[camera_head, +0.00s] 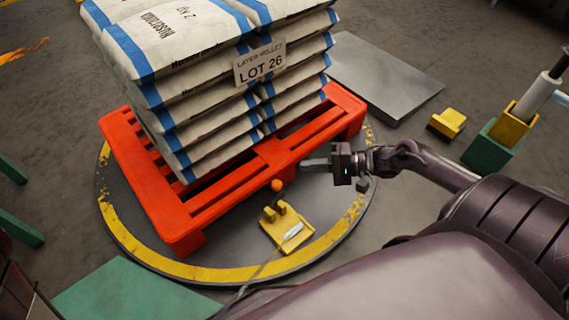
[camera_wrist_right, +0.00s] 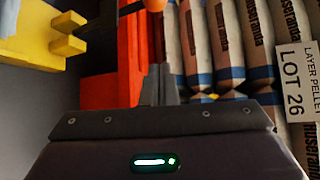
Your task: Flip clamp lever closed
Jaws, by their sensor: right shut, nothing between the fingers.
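The clamp has a yellow base (camera_head: 288,228) on the round turntable, in front of the red pallet. Its dark lever stands roughly upright from the base and ends in an orange knob (camera_head: 277,186). In the right wrist view the knob (camera_wrist_right: 155,5) is cut by the top edge, with the yellow clamp part (camera_wrist_right: 60,32) at the upper left. My right gripper (camera_head: 305,164) is shut and empty, right of and above the knob in the head view, apart from it. Its closed fingers (camera_wrist_right: 160,84) show in the wrist view. My left gripper is out of view.
The red pallet (camera_head: 258,168) bears stacked sacks (camera_head: 185,45) with a LOT 26 sign (camera_head: 260,62), close beyond the right fingers. The round turntable (camera_head: 335,235) has a worn yellow rim. A grey plate (camera_head: 385,80) and a yellow block (camera_head: 447,122) lie to the right.

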